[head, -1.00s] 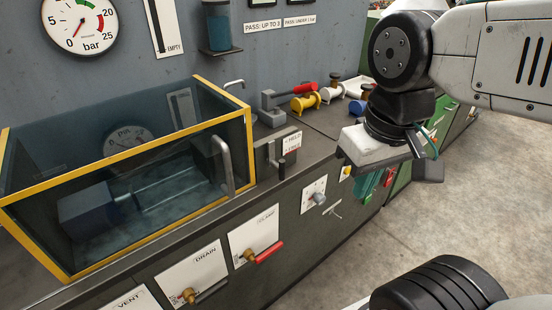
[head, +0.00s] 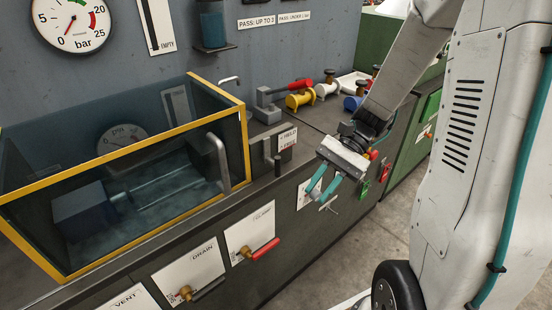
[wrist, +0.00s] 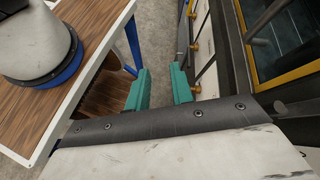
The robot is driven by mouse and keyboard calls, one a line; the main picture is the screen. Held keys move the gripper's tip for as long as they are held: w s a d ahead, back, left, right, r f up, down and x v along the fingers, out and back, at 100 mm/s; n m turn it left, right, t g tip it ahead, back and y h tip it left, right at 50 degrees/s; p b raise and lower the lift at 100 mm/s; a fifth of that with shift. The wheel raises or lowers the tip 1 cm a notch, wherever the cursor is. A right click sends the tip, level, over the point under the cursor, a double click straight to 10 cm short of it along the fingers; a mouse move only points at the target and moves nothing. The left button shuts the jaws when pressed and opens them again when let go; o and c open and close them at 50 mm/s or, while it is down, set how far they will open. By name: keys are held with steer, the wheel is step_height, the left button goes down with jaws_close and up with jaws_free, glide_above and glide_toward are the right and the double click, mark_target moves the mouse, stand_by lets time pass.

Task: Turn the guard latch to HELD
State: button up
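The guard latch (head: 278,163) is a small dark upright handle on a grey mount at the right end of the guard. A small plate (head: 287,139) beside it reads HELD above, with a red word below too small to read surely. The handle stands below the plate; its exact setting is unclear. The guard (head: 247,150) is a clear box with a yellow frame, over the bench. My gripper (head: 324,187) is open and empty, to the right of and slightly lower than the latch, apart from it. Its teal fingers also show in the wrist view (wrist: 160,88); I cannot pick out the latch there.
The bench front carries a DRAIN panel (head: 188,270), a CLAMP panel with a red lever (head: 262,250) and a small panel behind my fingers. A wood-topped table (wrist: 85,60) shows left in the wrist view. Floor is clear between.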

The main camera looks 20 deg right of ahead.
steer(key=w+d+f+m+t+y, duration=0.3)
steer(key=w+f+m+t+y, duration=0.25)
steer(key=w+m, duration=0.3)
steer(key=m+t+y, duration=0.1)
steer(key=m+t, duration=0.1)
steer(key=t, duration=0.1)
glide_toward(277, 159)
steer(key=w+a, duration=0.2)
steer(key=x, duration=0.7)
steer(key=shift+s+a+f, duration=0.2)
steer(key=shift+a+f, duration=0.05)
steer(key=shift+f, duration=0.2)
steer(key=shift+c, duration=0.3)
jaws_close()
